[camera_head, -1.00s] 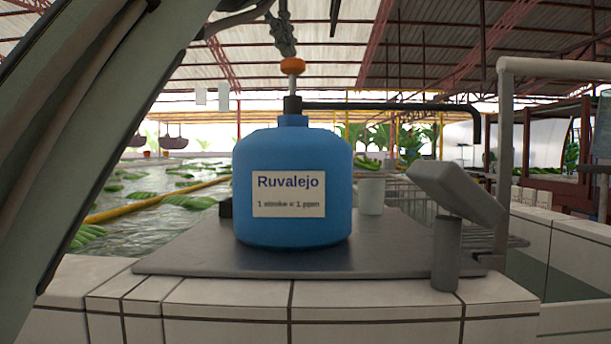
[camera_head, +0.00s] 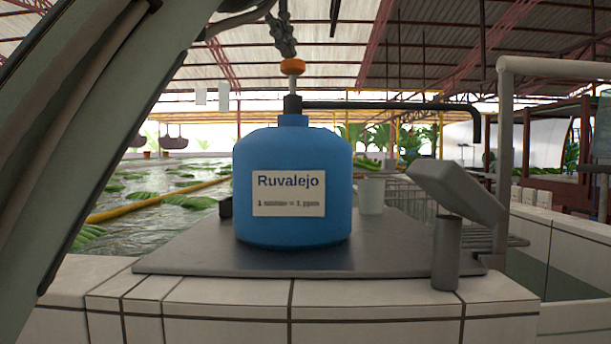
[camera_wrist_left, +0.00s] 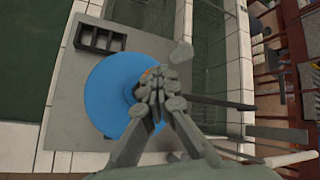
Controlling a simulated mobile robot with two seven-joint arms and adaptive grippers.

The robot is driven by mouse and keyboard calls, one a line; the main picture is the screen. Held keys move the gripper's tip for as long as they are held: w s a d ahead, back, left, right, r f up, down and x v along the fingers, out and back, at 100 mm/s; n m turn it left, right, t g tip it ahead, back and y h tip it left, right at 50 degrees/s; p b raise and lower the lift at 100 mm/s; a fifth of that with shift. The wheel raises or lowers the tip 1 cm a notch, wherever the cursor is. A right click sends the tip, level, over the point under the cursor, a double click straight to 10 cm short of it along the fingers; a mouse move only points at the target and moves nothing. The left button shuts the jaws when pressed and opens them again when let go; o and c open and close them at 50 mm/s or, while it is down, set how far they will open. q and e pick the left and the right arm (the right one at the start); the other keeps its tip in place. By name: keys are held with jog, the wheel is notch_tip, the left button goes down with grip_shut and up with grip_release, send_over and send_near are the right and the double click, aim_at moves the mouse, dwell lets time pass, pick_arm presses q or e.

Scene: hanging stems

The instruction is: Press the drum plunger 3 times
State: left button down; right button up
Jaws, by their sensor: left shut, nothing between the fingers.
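The blue drum (camera_head: 292,190) stands upright on a grey board, with a label reading "Ruvalejo" and a smaller line about strokes. Its plunger has an orange knob (camera_head: 292,67) on a pale rod above a black collar (camera_head: 292,104). A black spout pipe (camera_head: 400,106) runs right from the collar. My left gripper (camera_head: 288,54) is shut and empty, pointing down with its tips at the top of the knob; I cannot tell whether they touch. In the left wrist view, the gripper (camera_wrist_left: 152,88) covers most of the knob above the drum (camera_wrist_left: 105,95). My right gripper is not in view.
The grey board (camera_head: 190,258) lies on a white tiled ledge (camera_head: 220,295). A grey slanted box on a post (camera_head: 446,250) stands at right, and a pale cup (camera_head: 371,195) behind the drum. The left wrist view shows a black compartmented tray (camera_wrist_left: 100,38). Water with green leaf-like pieces lies behind.

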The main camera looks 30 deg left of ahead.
pick_arm(q)
jog(key=shift+f, duration=0.4)
jog(key=shift+f+b, duration=0.85)
jog(key=shift+f, duration=0.05)
dwell(0.6)
jog(key=shift+w+r+p, duration=0.1)
jog(key=shift+r+p, duration=1.2)
jog(key=shift+p, duration=0.05)
